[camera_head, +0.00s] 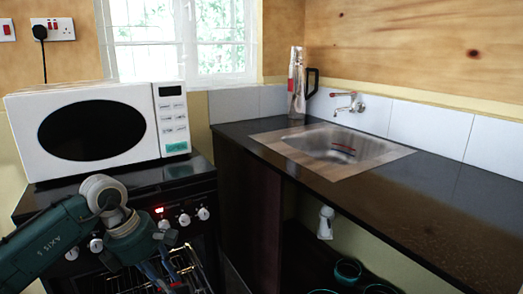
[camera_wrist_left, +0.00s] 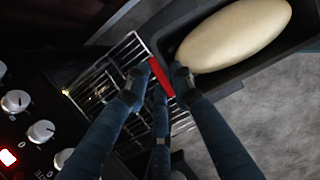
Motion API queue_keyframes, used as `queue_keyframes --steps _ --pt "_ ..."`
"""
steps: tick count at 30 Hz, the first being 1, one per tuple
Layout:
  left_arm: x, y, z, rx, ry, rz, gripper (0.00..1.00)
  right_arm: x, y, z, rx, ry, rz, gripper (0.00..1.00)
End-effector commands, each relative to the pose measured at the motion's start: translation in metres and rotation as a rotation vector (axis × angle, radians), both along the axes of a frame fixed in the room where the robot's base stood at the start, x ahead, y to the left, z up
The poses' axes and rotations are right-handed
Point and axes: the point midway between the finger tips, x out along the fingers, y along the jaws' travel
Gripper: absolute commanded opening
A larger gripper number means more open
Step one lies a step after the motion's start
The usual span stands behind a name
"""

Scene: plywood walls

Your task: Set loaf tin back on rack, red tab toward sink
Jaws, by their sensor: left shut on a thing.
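The loaf tin (camera_wrist_left: 238,68) is dark grey and holds a pale oval loaf (camera_wrist_left: 235,35) in the left wrist view. Its red tab (camera_wrist_left: 162,78) is on the end facing my gripper. My left gripper (camera_wrist_left: 156,84) has its fingers at the red tab and is shut on the tin. The wire rack (camera_wrist_left: 120,62) lies behind the fingers, left of the tin; it also shows in the head view (camera_head: 185,266) at the oven front. The left gripper (camera_head: 168,272) is low there, and I cannot make out the tin. The sink (camera_head: 335,145) is in the right counter. My right gripper is not in view.
The oven knobs (camera_wrist_left: 40,131) are close to the left of the gripper. A white microwave (camera_head: 150,90) stands on the stove top. Grey floor (camera_wrist_left: 270,125) is clear.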

Motion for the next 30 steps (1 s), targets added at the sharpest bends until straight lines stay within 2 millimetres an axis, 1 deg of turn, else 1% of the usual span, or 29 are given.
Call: queue_keyframes --steps 1,3,5,9,15,18,21,24,27,30 --pt "-0.004 -0.015 0.003 -0.003 -0.001 -0.120 0.00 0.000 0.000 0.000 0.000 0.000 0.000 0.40" --pt "-0.012 -0.032 0.004 -0.002 -0.002 -0.301 0.00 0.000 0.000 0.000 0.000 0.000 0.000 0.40" --pt "-0.020 -0.047 0.005 -0.001 -0.003 -0.458 0.00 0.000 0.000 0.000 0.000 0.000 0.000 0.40" --pt "-0.039 -0.078 0.008 0.000 -0.003 -0.826 0.00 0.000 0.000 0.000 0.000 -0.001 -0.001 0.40" --pt "-0.071 -0.116 0.013 0.003 -0.001 -1.358 0.00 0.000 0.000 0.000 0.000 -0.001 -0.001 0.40" --pt "-0.085 -0.131 0.016 0.003 -0.001 -1.593 0.00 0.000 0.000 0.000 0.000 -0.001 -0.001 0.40" --pt "-0.097 -0.141 0.018 0.003 -0.002 -1.780 0.00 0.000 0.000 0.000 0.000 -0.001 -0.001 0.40" --pt "-0.106 -0.147 0.019 0.003 -0.001 -1.917 0.00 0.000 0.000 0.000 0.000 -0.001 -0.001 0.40" --pt "-0.111 -0.151 0.021 0.004 -0.003 -2.003 0.00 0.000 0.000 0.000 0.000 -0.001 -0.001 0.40" --pt "-0.113 -0.153 0.022 0.008 -0.003 -2.040 0.00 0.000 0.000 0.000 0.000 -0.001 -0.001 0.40"
